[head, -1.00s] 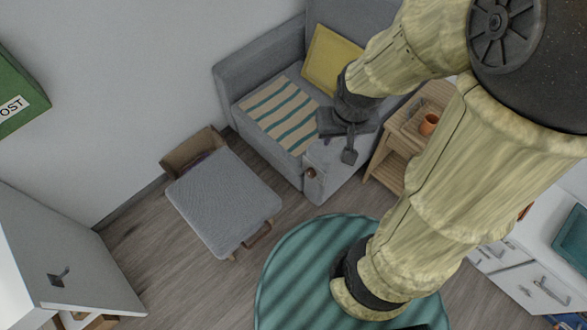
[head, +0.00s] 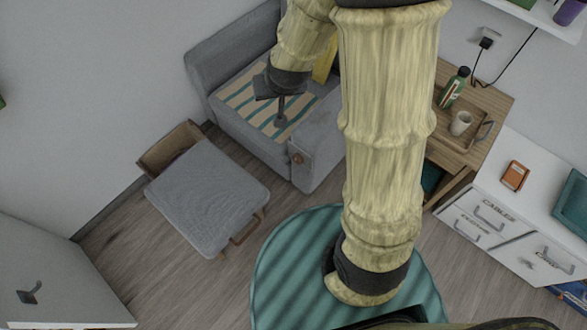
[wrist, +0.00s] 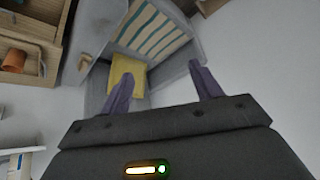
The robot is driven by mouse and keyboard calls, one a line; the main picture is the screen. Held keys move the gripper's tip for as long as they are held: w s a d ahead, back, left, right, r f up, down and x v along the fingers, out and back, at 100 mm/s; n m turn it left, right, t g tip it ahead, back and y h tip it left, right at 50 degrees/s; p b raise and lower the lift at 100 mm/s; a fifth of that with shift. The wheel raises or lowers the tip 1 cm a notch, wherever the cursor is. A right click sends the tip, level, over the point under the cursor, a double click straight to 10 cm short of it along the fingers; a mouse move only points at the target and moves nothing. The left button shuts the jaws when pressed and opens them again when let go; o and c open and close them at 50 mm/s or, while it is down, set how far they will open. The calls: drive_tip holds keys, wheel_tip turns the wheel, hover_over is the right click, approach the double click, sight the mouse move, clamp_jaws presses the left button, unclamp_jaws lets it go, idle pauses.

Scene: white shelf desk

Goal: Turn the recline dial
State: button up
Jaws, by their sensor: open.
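The recline dial (head: 298,158) looks like a small round brown knob on the outer front side of the grey armchair (head: 316,142). The armchair also shows in the wrist view (wrist: 178,18), with a tan knob-like part (wrist: 84,61) near its edge that may be the dial. My gripper (head: 281,121) appears over the striped throw on the seat, up and left of the dial in the head view. In the wrist view its two fingers (wrist: 161,70) are spread apart with nothing between them. My arm hides part of the chair's back.
A grey footstool (head: 208,195) with a wooden handle stands before the chair. A wooden side table (head: 488,98) holds a tray, a white cup (head: 461,123) and a bottle (head: 453,86). White drawers (head: 500,215) stand at right. A round teal rug (head: 290,265) covers the floor.

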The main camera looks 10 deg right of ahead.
sight(295, 160)
drive_tip(key=w+a+f+t+h+b, duration=0.15)
drive_tip(key=w+f+b, duration=0.3)
drive_tip(key=f, duration=0.45)
drive_tip(key=w+a+f+m+t+h+b, duration=0.1)
drive_tip(key=w+a+f+h+b, duration=0.15)
drive_tip(key=f+b, duration=0.45)
drive_tip(key=w+a+f+t+h+b, duration=0.1)
drive_tip(key=w+a+f+t+b, duration=0.25)
drive_tip(key=f, duration=0.65)
drive_tip(key=s+f+g+h+b, duration=0.1)
drive_tip(key=s+f+h+b, duration=0.2)
drive_tip(key=f+b, duration=0.2)
drive_tip(key=s+a+f+g+h+b, duration=0.1)
drive_tip(key=s+f+h+b, duration=0.3)
drive_tip(key=f, duration=0.7)
drive_tip(key=s+f+g+h+b, duration=0.1)
drive_tip(key=s+f+h+b, duration=0.2)
drive_tip(key=f+b, duration=0.2)
drive_tip(key=shift+s+a+f+h+b, duration=0.1)
drive_tip(key=shift+f+h+b, duration=0.1)
drive_tip(key=shift+f, duration=0.7)
drive_tip(key=shift+s+a+f+h+b, duration=0.1)
drive_tip(key=shift+f+h+b, duration=0.1)
drive_tip(key=shift+f, duration=0.65)
drive_tip(key=shift+s+h, duration=0.3)
drive_tip(key=shift+s, duration=0.2)
drive_tip(key=b+x, duration=0.4)
drive_tip(key=x, duration=1.3)
drive_tip(key=shift+d+f, duration=0.15)
drive_tip(key=shift+d, duration=0.15)
